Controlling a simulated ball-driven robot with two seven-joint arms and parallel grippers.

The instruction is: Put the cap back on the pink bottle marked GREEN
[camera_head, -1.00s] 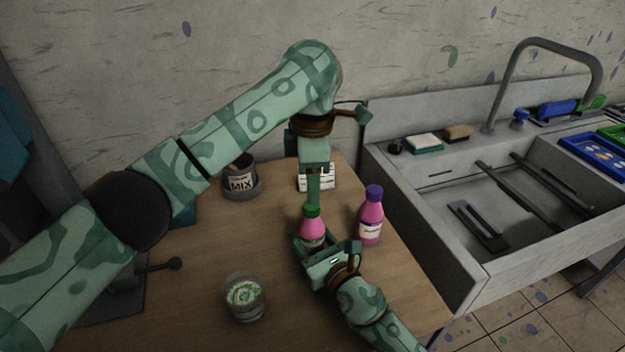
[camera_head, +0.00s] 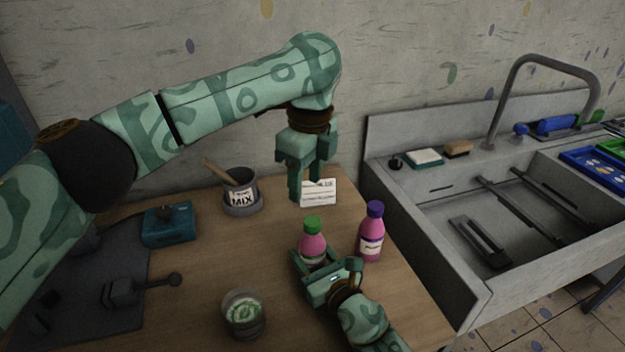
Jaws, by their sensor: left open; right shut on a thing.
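A pink bottle (camera_head: 312,246) stands upright on the table with a green cap (camera_head: 312,224) on its top. Its label is mostly hidden by my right gripper. My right gripper (camera_head: 309,264) is shut on this bottle, low on its body. My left gripper (camera_head: 307,188) is open and empty, above and behind the bottle, apart from the cap. A second pink bottle (camera_head: 371,238) with a purple cap (camera_head: 375,209) stands just to the right; its label is too small to read.
A white card (camera_head: 318,193) stands behind the bottles. A pot marked MIX (camera_head: 241,190) and a teal box (camera_head: 168,226) are at the back left. A glass with green contents (camera_head: 243,312) stands in front. A sink (camera_head: 470,210) borders the wooden table (camera_head: 220,262) on the right.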

